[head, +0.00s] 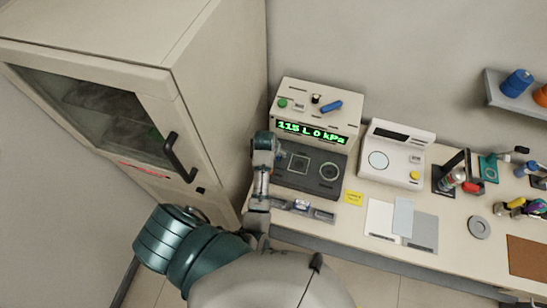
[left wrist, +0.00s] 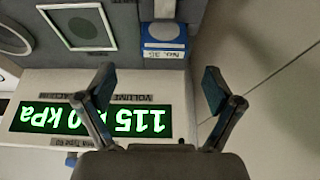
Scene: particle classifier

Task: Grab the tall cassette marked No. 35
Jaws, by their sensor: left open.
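The cassette marked No. 35 (left wrist: 164,52) shows at the top of the left wrist view, with a blue body, a white label and a grey round face above it. It stands beside the dark panel of the classifier. My left gripper (left wrist: 158,78) is open and empty, with the cassette beyond the gap between its fingers, apart from them. In the head view my left gripper (head: 264,146) is at the left side of the classifier (head: 318,108), and I cannot make out the cassette there. My right gripper is not in view.
The classifier's green display (left wrist: 90,118) lies under the left finger in the wrist view. A tall cabinet (head: 205,95) stands close on the left. A white device (head: 395,152), papers (head: 380,218) and a tool stand (head: 452,175) are to the right on the bench.

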